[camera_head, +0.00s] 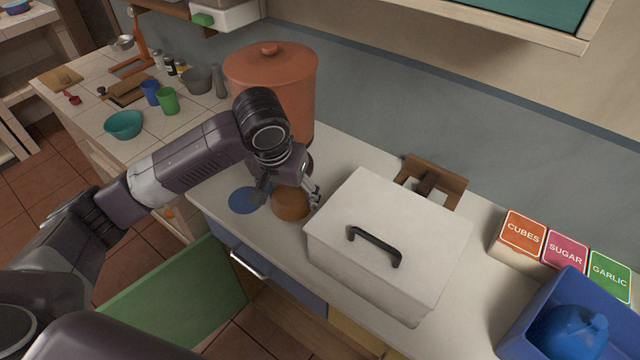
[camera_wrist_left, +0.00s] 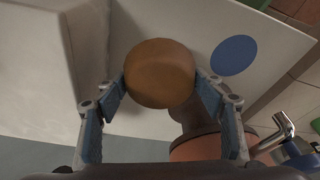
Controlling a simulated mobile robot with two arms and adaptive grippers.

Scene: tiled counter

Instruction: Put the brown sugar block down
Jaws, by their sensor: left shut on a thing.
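The brown sugar block (camera_head: 291,204) is a rounded orange-brown piece between the fingers of my left gripper (camera_head: 289,194). In the left wrist view the block (camera_wrist_left: 160,72) sits between both blue finger pads of my left gripper (camera_wrist_left: 162,88), which is shut on it. It is over the pale counter; I cannot tell whether its underside touches the surface. A flat blue disc (camera_head: 244,200) lies on the counter just left of the block, and it also shows in the left wrist view (camera_wrist_left: 234,55). My right gripper is not in view.
A white lidded box (camera_head: 340,215) with a black handle stands close right of the gripper. A large terracotta pot (camera_head: 270,75) stands behind. Boxes labelled CUBES (camera_head: 522,233), SUGAR and GARLIC and a blue bin (camera_head: 530,315) are at the right. An open green door (camera_head: 175,295) hangs below.

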